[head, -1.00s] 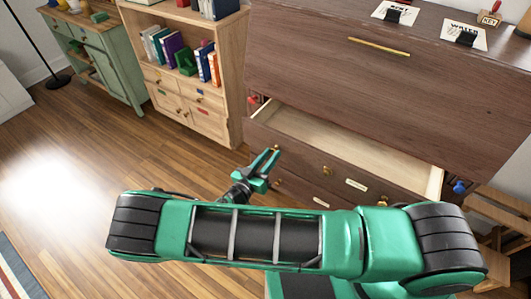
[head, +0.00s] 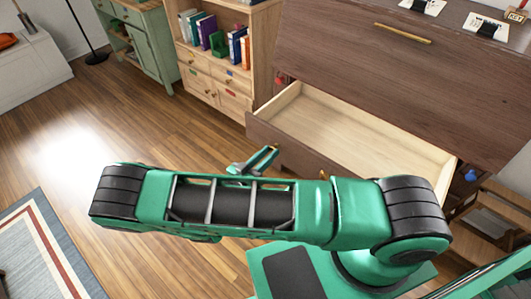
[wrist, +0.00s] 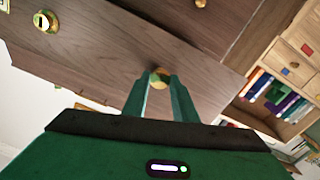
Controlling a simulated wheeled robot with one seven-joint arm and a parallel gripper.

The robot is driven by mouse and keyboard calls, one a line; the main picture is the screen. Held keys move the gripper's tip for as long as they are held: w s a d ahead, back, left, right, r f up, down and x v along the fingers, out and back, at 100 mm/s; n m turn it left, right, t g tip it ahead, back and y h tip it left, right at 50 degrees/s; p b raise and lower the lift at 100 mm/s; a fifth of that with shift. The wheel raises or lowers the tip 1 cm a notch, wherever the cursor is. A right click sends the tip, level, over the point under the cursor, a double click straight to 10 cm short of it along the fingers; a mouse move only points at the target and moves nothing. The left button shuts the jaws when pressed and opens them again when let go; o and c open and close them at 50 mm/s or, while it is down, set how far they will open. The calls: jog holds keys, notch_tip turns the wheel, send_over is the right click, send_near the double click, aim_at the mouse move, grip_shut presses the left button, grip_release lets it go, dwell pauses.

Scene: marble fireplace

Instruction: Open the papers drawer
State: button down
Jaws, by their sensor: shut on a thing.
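The dark wooden cabinet (head: 400,85) has one drawer (head: 345,128) pulled well out. Its pale inside looks empty where I see it. I cannot read a label on its front, which my arm partly covers in the head view. My gripper (head: 266,157) is at the left end of that drawer's front. In the wrist view my gripper (wrist: 158,88) is shut on a round brass knob (wrist: 159,75) on the dark drawer front (wrist: 110,68), with a finger on either side of it. Another brass knob (wrist: 46,21) shows at the upper left there.
A light wood bookcase (head: 262,50) with books and small drawers stands left of the cabinet. A green cupboard (head: 150,45) is farther left. The wooden floor (head: 90,130) is open at left, with a bordered rug (head: 50,250) at lower left.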

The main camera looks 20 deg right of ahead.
jog(key=shift+w+a+r, duration=0.1)
jog(key=shift+w+a, duration=0.1)
jog(key=shift+a, duration=0.05)
jog(key=c, duration=1.4)
grip_release()
jog(key=shift+c, duration=0.2)
jog(key=shift+d, duration=0.1)
jog(key=v, duration=1.1)
